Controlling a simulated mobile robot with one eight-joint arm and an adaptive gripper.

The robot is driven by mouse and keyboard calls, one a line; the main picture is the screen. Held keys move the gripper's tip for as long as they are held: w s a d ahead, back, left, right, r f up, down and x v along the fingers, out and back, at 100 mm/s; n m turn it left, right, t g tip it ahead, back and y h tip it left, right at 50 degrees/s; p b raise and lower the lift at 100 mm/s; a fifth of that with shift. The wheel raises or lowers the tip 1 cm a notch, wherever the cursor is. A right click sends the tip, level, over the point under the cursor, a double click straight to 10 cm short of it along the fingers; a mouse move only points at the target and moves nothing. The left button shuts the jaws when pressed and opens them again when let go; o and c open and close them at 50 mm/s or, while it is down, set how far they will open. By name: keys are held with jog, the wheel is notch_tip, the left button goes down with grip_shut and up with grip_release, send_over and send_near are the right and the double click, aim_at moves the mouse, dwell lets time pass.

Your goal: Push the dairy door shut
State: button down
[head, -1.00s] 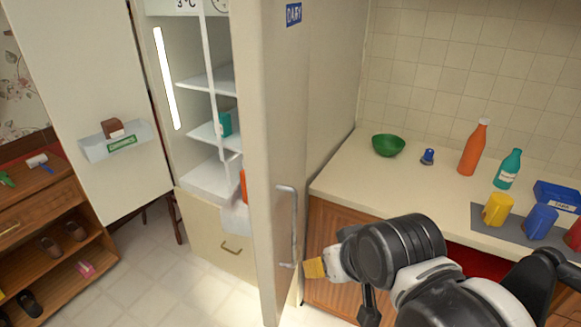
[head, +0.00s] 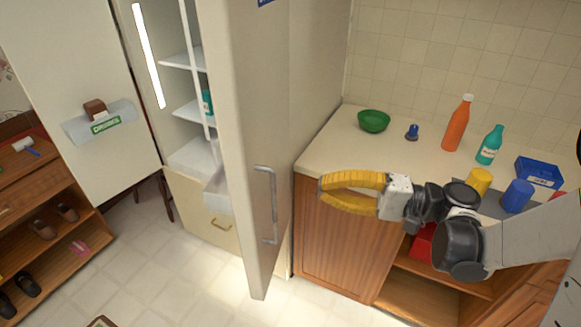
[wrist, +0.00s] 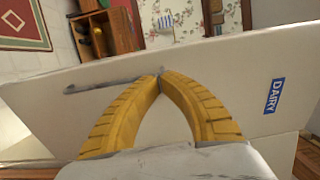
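The dairy door (head: 245,120) is a tall cream door standing ajar in front of the lit fridge (head: 190,150). It has a grey vertical handle (head: 268,205) and a blue label, cut off at the top of the head view. In the wrist view the DAIRY label (wrist: 275,97) shows on the door face, and the handle (wrist: 115,80) lies left of my fingertips. My gripper (head: 322,190) has yellow fingers closed tip to tip, with nothing between them. It is on the door's outer side, right of the handle, pointing toward the door. I cannot tell whether it touches.
A counter (head: 335,145) on the right bears a green bowl (head: 373,121), an orange bottle (head: 457,125), a teal bottle (head: 489,146) and cups. Another open door with a bin (head: 100,124) stands left of the fridge. A shoe shelf (head: 45,235) is at far left. The floor below is clear.

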aim_at(250, 176)
jog(key=a+b, duration=0.1)
jog(key=a, duration=0.3)
jog(key=w+a, duration=0.1)
jog(key=a, duration=0.4)
jog(key=w+a+b, duration=0.1)
jog(key=a, duration=0.4)
jog(key=shift+b, duration=0.3)
